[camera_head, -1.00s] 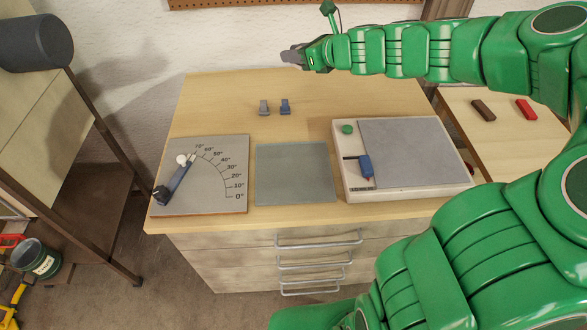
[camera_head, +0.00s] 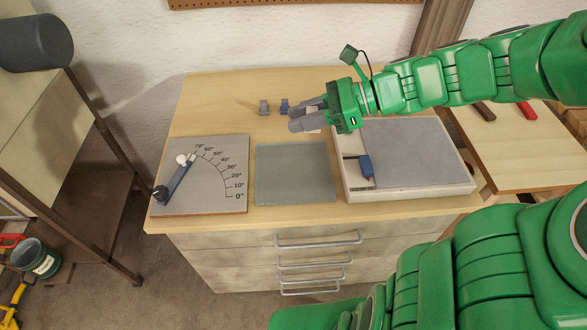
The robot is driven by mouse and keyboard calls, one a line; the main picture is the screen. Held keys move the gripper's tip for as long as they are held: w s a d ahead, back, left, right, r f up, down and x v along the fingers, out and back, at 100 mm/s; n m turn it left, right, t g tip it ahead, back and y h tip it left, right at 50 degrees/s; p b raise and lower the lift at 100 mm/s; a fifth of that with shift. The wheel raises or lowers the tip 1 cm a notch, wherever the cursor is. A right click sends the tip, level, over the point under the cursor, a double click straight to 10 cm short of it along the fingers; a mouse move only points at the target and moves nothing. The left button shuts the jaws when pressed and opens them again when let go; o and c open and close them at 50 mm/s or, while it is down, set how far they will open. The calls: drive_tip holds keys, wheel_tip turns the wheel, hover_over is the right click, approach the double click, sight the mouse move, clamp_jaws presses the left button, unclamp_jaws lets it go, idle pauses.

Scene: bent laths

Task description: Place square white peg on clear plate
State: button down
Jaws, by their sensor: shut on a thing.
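The clear plate (camera_head: 295,175) is a greyish see-through square lying flat on the table, between the angle board and the white box. My gripper (camera_head: 305,119) is above the table, behind the plate in the picture, with its fingers pointing left. It is shut on the square white peg (camera_head: 314,123); only a small pale part of the peg shows between the fingers. The peg is apart from the plate.
The angle board (camera_head: 215,190) with a blue pointer lies left of the plate. A white box with a grey top (camera_head: 420,155) and a blue lever (camera_head: 366,167) stands to the right.

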drive_tip(key=s, duration=0.2)
hover_over(287, 162)
drive_tip(key=shift+n+g, duration=0.4)
wheel_tip(287, 162, down, 20)
drive_tip(key=shift+s+r, duration=0.1)
drive_tip(key=shift+s, duration=0.05)
drive_tip(key=shift+w+f, duration=0.3)
drive_tip(key=shift+f, duration=1.6)
drive_tip(key=shift+f, duration=0.15)
drive_tip(key=c, duration=0.9)
unclamp_jaws()
